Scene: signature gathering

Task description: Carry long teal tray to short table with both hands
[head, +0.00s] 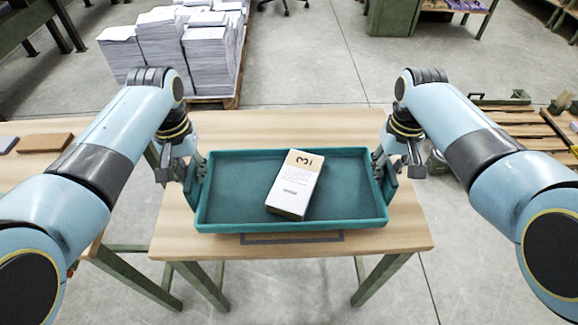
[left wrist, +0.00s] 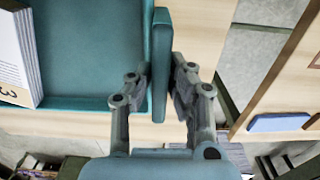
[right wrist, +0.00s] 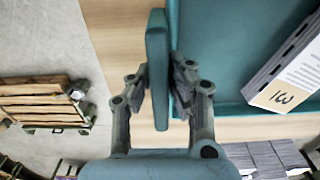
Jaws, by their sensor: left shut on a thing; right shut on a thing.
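The long teal tray (head: 240,222) is level over a wooden table (head: 400,232) in the head view; I cannot tell whether it touches the top. A white box or paper stack marked "31" (head: 296,182) lies tilted inside it, right of the middle. My left gripper (head: 197,170) is shut on the tray's left end; the left wrist view shows its fingers on both sides of the upright end piece (left wrist: 161,60). My right gripper (head: 384,172) is shut on the right end, its fingers around the end piece (right wrist: 157,70) in the right wrist view.
A dark rectangle outline (head: 292,238) is marked on the table in front of the tray. Another wooden table stands at left with a brown block (head: 45,143). Paper stacks (head: 180,50) on a pallet stand behind. A wooden pallet (head: 515,125) lies at right. Grey floor is open behind.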

